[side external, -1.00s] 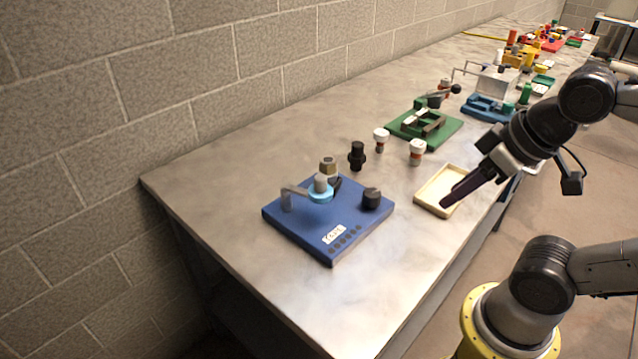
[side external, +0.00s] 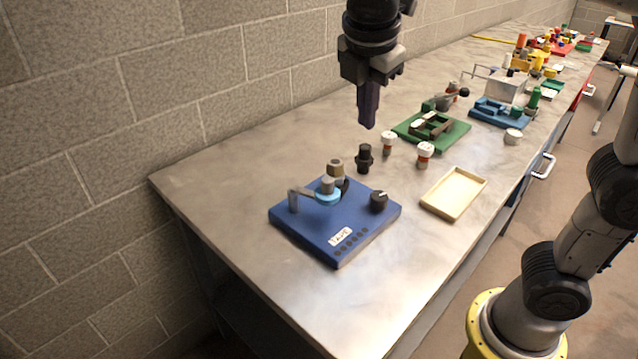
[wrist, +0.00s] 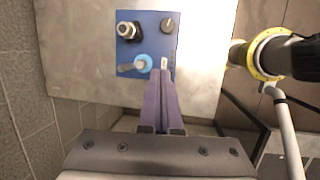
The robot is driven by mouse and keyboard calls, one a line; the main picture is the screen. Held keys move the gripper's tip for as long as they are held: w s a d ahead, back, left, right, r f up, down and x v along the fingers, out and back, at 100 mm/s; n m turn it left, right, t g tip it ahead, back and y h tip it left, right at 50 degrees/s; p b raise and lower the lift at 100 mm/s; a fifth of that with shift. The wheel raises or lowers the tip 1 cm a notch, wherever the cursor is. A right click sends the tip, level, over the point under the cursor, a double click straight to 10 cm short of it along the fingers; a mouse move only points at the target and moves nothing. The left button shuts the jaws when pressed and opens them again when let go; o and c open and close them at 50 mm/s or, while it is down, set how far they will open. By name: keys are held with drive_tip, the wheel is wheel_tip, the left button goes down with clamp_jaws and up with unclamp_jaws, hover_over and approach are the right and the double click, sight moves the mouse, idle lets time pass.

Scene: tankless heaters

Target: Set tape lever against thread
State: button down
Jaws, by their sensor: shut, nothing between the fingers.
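A blue base plate (side external: 305,232) with a white "TAPE" label (side external: 340,236) lies on the near part of the bench. On it stand a bent grey lever (side external: 293,197), a light-blue disc (side external: 328,198) with a grey post, a brass-and-black fitting (side external: 336,168) behind it, and a black knob (side external: 379,201). I cannot make out the thread clearly. In the wrist view the lever (wrist: 126,68), disc (wrist: 142,63), fitting (wrist: 128,30) and knob (wrist: 168,26) also show. My gripper (side external: 368,122) is shut, empty, pointing down, and held above the bench, clear of the plate.
A black fitting (side external: 364,158) and white-capped fittings (side external: 425,153) stand behind the plate. A shallow cream tray (side external: 453,193) lies to the right. Green (side external: 450,136) and blue fixtures sit farther back.

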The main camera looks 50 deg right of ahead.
drive_tip(key=w+a+f+n+h, duration=0.1)
drive_tip(key=w+a+f+n, duration=0.2)
drive_tip(key=a+f, duration=0.3)
drive_tip(key=w+a, duration=0.1)
drive_tip(key=a, duration=0.4)
drive_tip(key=shift+w+f+g, duration=0.15)
drive_tip(key=shift+w+g, duration=0.15)
drive_tip(key=shift+f, duration=0.1)
approach(324, 197)
wheel_tip(324, 197, down, 5)
drive_tip(key=a, duration=0.2)
drive_tip(key=d, duration=0.2)
drive_tip(key=shift+w+d, duration=0.15)
drive_tip(key=shift+d, duration=0.15)
drive_tip(key=shift+w+d, duration=0.1)
drive_tip(key=shift+d, duration=0.35)
drive_tip(key=shift+n, duration=0.3)
